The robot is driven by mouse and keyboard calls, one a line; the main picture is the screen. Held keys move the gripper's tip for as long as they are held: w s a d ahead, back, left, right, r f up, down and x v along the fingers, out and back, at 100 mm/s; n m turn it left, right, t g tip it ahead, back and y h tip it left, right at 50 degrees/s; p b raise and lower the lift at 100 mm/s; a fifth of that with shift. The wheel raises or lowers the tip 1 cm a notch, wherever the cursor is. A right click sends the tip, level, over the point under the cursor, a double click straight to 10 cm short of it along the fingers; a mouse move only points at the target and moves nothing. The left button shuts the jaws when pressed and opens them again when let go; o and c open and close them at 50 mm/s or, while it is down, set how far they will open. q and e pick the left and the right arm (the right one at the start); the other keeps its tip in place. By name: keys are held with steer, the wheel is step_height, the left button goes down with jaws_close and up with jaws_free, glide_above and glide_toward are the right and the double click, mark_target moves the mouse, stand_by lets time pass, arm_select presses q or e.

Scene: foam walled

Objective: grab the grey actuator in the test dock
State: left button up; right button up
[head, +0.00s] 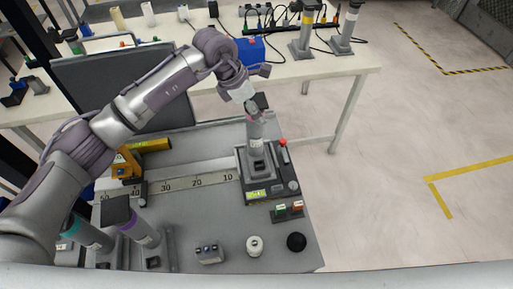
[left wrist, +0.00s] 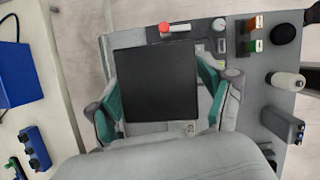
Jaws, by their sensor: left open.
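The grey actuator (head: 255,132) stands upright in the test dock (head: 258,189), a dark block at the right end of the ruler. In the left wrist view its black square top (left wrist: 155,80) fills the middle, and part of the dock (left wrist: 200,28) shows behind it. My left gripper (head: 256,102) is at the top of the actuator, coming from above. In the left wrist view my left gripper (left wrist: 165,100) is open, with one teal-padded finger on each side of the black top. I cannot tell whether the pads touch it. My right gripper is not in view.
Actuators with purple (head: 138,228) and teal (head: 92,235) bands stand at the bench's left. A button box (head: 287,212), white roll (head: 255,246), black knob (head: 296,242) and switch box (head: 209,253) lie in front. A cluttered table (head: 340,64) stands behind; floor at right is clear.

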arm_select(q)
jaws_close()
steer(key=shift+r, duration=0.15)
